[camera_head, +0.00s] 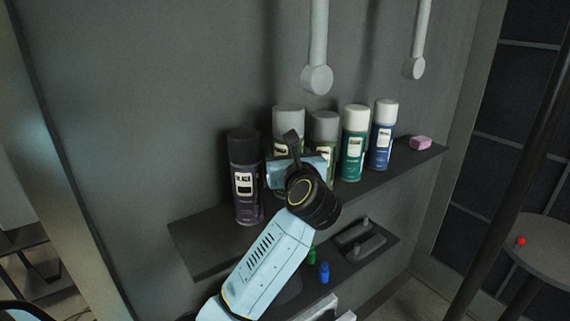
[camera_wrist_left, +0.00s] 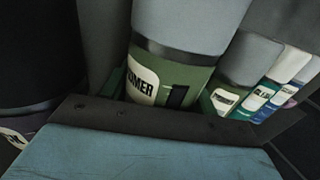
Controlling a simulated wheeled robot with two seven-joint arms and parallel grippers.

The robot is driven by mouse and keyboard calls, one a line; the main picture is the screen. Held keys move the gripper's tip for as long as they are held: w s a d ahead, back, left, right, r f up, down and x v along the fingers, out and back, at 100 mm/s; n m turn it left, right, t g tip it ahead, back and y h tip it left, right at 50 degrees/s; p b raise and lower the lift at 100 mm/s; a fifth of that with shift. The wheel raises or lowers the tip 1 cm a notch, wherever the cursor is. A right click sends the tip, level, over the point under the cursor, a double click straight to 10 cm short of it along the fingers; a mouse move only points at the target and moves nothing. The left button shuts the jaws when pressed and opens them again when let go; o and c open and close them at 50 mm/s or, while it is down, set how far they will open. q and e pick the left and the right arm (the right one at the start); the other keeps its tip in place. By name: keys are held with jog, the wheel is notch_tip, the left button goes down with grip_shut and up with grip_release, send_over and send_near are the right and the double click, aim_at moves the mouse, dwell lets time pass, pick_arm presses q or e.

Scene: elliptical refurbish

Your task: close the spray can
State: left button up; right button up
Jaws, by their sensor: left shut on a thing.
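Several spray cans stand in a row on a dark wall shelf. The near green can marked "…MER" (camera_wrist_left: 172,85) has a large grey cap (camera_head: 288,119) over its top, with a dark band between cap and body in the left wrist view. My left gripper (camera_head: 291,146) is shut on this can from the front, around its upper body. The gripper hides most of the can in the head view. The far finger's contact is hidden. My right gripper is not in view.
A black-capped can (camera_head: 245,180) stands close on the left. A second grey-capped can (camera_head: 323,130), a teal can (camera_head: 353,145) and a blue can (camera_head: 382,137) stand to the right. A pink block (camera_head: 420,143) lies at the shelf's (camera_head: 200,240) right end. Lamps hang above.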

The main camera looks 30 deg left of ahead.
pick_arm(q)
jog(key=shift+w+a+r, duration=0.1)
jog(key=shift+w+a, duration=0.4)
jog(key=shift+a, duration=0.1)
notch_tip(320, 180, down, 3)
jog(key=shift+d+f, duration=0.1)
jog(key=shift+f, duration=0.2)
jog(key=shift+f, duration=0.2)
jog(key=o, duration=1.2)
jog(key=shift+s, duration=0.1)
jog(key=shift+o, duration=0.2)
